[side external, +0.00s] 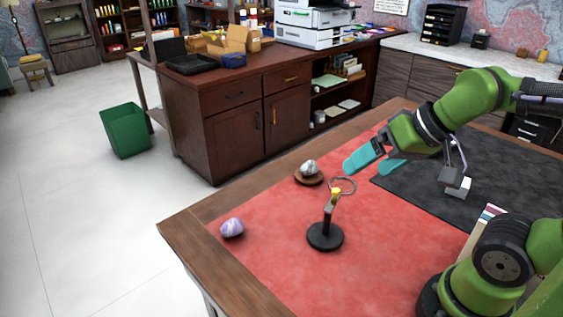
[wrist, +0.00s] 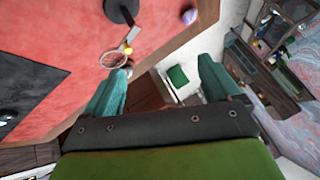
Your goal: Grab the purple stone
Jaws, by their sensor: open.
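The purple stone (side external: 232,228) is a rounded, purple-and-white marbled lump. It lies on the red desk surface (side external: 275,215) near the left edge in the side view.
A black stand with a ring and yellow piece (side external: 326,235) rises between stone and gripper. A grey-white stone sits on a small brown base (side external: 309,179) behind it. A black mat (side external: 480,185) lies at right. The red surface around the purple stone is clear; the desk edge is near.

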